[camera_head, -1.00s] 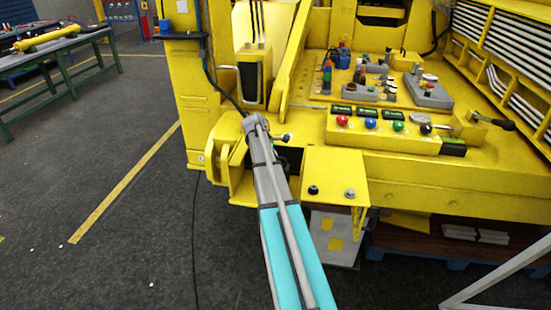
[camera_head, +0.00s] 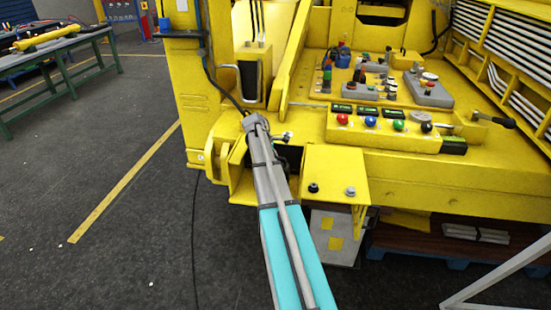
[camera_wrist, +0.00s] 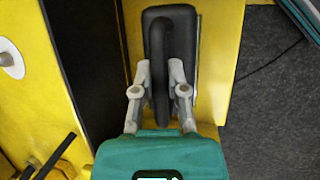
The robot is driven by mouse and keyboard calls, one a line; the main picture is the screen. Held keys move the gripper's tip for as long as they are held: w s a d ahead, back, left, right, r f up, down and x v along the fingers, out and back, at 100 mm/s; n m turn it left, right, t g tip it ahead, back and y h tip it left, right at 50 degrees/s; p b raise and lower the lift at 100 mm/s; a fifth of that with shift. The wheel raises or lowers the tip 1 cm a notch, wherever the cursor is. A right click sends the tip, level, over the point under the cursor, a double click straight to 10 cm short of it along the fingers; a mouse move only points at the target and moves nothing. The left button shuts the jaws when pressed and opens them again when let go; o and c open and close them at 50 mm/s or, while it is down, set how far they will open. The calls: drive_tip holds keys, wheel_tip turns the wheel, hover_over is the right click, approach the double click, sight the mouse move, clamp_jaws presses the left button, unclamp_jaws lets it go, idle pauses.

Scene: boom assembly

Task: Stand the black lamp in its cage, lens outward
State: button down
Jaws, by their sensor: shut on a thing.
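The black lamp (camera_wrist: 170,20) is in the upper middle of the wrist view, with a curved black handle (camera_wrist: 161,80) running down toward me. My gripper (camera_wrist: 160,72) has one grey finger on each side of the handle and is shut on it. The lens face is not visible. Yellow plates surround the lamp, with a dark gap to its left; I cannot tell which of them form the cage or whether the lamp rests on anything. In the head view my gripper (camera_head: 256,122) is at the yellow machine's front left corner, and the lamp cannot be made out there.
A yellow housing with a black front (camera_head: 253,80) stands just behind my gripper. A control panel (camera_head: 385,132) with coloured buttons is to the right. A small yellow plate (camera_head: 335,172) with two knobs is close beside my arm. Open floor (camera_head: 120,220) lies to the left.

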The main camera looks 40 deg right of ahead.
drive_tip(key=c, duration=0.6)
unclamp_jaws()
